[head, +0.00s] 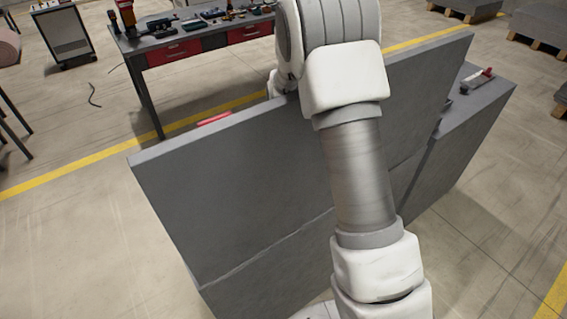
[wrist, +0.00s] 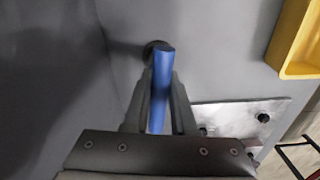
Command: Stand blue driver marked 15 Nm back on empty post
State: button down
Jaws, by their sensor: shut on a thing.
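In the wrist view the blue driver (wrist: 161,75) is between the two dark fingers of my gripper (wrist: 160,92), which is shut on it. Only a plain blue length shows; no 15 Nm marking can be read. A dark round part (wrist: 154,47) shows at the driver's far end; I cannot tell whether it belongs to the driver or to something behind it. A pale metal plate (wrist: 228,118) with a few black knobs or posts lies to the right of the fingers. I cannot tell which is the empty post. In the head view the gripper and driver are hidden.
A yellow bin (wrist: 297,40) is at the upper right of the wrist view, near grey surfaces. In the head view, a tall grey panel (head: 235,190) stands before me, with a red item (head: 214,118) behind its top edge. A workbench (head: 187,47) with tools is farther back.

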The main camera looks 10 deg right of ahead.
jog(key=c, duration=0.7)
grip_release()
jog(key=shift+o, duration=0.2)
jog(key=shift+s+f, duration=0.1)
jog(key=shift+f, duration=0.05)
